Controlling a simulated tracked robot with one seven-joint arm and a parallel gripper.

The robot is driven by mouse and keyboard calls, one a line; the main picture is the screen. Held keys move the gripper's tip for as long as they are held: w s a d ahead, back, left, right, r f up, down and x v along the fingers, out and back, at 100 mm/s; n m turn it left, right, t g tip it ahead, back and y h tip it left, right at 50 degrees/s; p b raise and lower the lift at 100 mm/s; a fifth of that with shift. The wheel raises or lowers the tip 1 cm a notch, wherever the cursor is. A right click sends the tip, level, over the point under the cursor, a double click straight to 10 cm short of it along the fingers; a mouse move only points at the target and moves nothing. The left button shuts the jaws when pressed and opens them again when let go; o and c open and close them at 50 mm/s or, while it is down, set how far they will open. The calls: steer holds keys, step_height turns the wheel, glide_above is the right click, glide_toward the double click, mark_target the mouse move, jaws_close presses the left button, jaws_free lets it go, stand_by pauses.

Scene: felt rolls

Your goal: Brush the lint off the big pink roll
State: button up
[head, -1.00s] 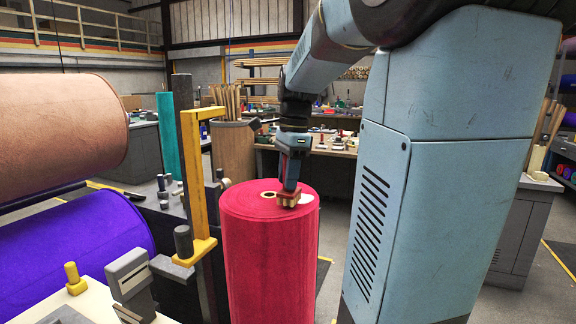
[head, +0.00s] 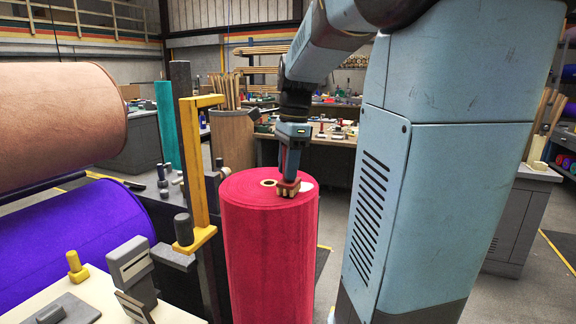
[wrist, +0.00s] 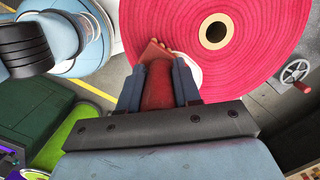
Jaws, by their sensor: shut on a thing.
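The big pink roll (head: 268,250) stands upright in the middle of the head view, its round top with a core hole facing up. Its top also fills the upper right of the wrist view (wrist: 262,40). My gripper (head: 289,180) is shut on a small brush (head: 288,189) with a wooden block and a red handle. The brush also shows between the fingers in the wrist view (wrist: 157,88). It is at the near right part of the roll's top, beside a pale patch (head: 306,184). I cannot tell whether the bristles touch, and I see no clear lint.
A yellow bracket (head: 193,180) on a post stands close left of the roll. Brown (head: 60,115) and purple (head: 75,235) rolls lie further left. A cream bench (head: 100,300) with grey tools is at front left. A cluttered workbench (head: 330,141) stands behind.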

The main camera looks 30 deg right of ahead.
steer(key=shift+f, duration=0.35)
steer(key=shift+w+d, duration=0.1)
stand_by(0.3)
steer(key=shift+w+d+r, duration=0.1)
steer(key=shift+w+d, duration=1.05)
steer(key=shift+d, duration=0.3)
steer(key=shift+d, duration=0.1)
steer(key=shift+w+d, duration=1.2)
steer(key=shift+d, duration=0.25)
steer(key=shift+s+a+f, duration=0.2)
steer(key=shift+s+a, duration=1.05)
steer(key=shift+a, duration=0.3)
